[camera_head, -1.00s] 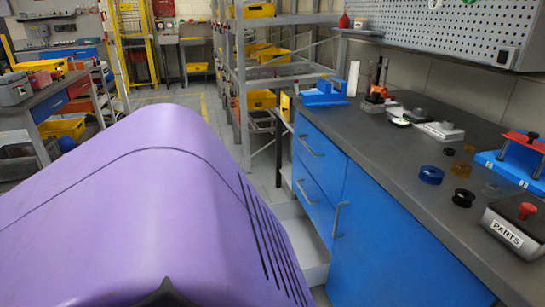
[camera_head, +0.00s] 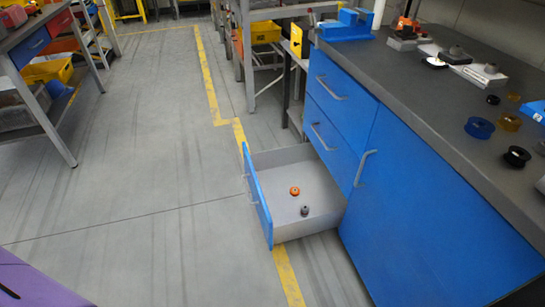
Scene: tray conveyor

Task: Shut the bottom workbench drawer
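The bottom workbench drawer (camera_head: 263,201) stands pulled out from the blue workbench (camera_head: 430,215), low near the floor. Its blue front faces left, with a grey handle (camera_head: 249,190) on it. Inside the drawer lie an orange ring-like part (camera_head: 295,191) and a dark grey part (camera_head: 305,210). The two drawers above it, the upper (camera_head: 340,92) and the middle (camera_head: 328,138), are closed. Neither of my grippers is in view.
The grey floor (camera_head: 130,180) left of the drawer is clear, with a yellow line (camera_head: 286,275) passing by the drawer. A purple surface (camera_head: 35,285) shows at the bottom left. Small parts and fixtures stand on the dark worktop (camera_head: 430,110). Shelving with yellow bins (camera_head: 263,32) stands behind.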

